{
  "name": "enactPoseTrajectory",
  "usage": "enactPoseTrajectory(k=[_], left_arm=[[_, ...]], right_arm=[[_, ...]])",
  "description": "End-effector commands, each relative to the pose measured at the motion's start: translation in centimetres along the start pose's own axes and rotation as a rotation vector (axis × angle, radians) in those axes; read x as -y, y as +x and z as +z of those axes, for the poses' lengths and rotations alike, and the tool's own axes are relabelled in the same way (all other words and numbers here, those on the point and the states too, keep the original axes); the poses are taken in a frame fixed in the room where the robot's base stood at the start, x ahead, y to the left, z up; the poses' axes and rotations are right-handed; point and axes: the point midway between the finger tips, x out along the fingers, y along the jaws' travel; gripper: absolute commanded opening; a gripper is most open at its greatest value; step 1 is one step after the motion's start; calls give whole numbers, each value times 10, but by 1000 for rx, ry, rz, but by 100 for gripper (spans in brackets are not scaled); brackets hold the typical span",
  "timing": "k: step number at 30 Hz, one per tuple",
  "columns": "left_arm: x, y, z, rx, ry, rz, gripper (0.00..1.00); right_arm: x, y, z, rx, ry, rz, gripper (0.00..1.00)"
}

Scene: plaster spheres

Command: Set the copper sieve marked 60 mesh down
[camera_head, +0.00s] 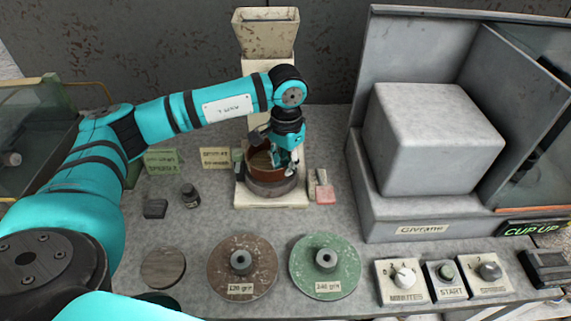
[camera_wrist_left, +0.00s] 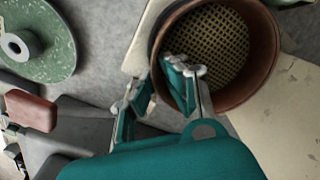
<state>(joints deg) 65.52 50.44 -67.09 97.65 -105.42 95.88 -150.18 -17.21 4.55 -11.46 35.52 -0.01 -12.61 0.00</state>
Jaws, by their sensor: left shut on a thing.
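The copper sieve (camera_head: 265,172) is a round brown-copper ring over the cream machine's base. In the left wrist view the sieve (camera_wrist_left: 263,50) shows its woven mesh floor inside the wall. My left gripper (camera_head: 287,163) points down at the sieve's right side. In the wrist view the gripper (camera_wrist_left: 157,88) is shut on the sieve wall, one finger inside and one outside. A dark grey round piece (camera_head: 271,188) lies directly under the sieve; I cannot tell whether they touch. No 60 mesh marking is readable. My right gripper is out of view.
A cream hopper (camera_head: 265,38) stands behind. A red-ended block (camera_head: 324,188) is close right of the base. Brown (camera_head: 242,267) and green (camera_head: 325,266) grit discs lie in front. A large grey box (camera_head: 435,140) fills the right.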

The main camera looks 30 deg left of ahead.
Motion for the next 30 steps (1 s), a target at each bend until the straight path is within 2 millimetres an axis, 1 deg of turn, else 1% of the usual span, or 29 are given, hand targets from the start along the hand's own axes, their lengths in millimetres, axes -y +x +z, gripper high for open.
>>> enactPoseTrajectory(k=[9,30], left_arm=[[0,0,0,-1,0,0,0],[0,15,0,-1,0,0,0]], right_arm=[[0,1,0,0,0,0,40],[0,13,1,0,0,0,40]])
